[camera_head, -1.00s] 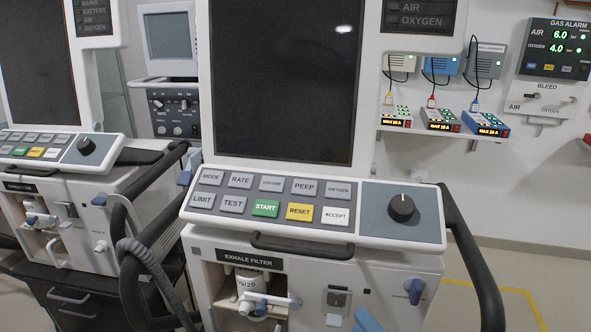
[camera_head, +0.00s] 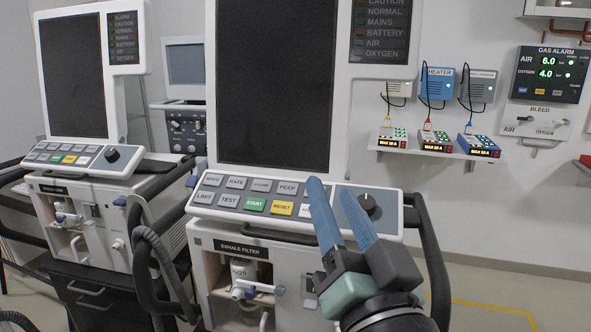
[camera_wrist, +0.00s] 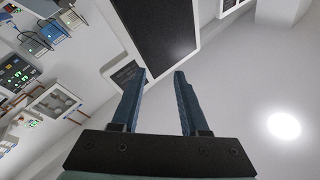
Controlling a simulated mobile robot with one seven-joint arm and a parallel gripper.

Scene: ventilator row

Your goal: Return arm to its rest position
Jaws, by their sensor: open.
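My gripper (camera_head: 335,205) shows in the head view in front of the middle ventilator (camera_head: 270,250), with its two blue fingers pointing up. The fingers are apart with nothing between them. They overlap the right part of the button panel and hide some of its keys. In the wrist view my gripper (camera_wrist: 158,80) is also open and empty, with the ventilator's dark screen (camera_wrist: 160,35) beyond the fingertips. I cannot tell from the head view how far the fingers are from the panel.
A second ventilator (camera_head: 85,225) stands at the left. A looped grey hose (camera_head: 150,265) hangs between the two. A wall shelf (camera_head: 440,151) carries several small power units at the right, near a gas alarm panel (camera_head: 548,75). Floor at the lower right is clear.

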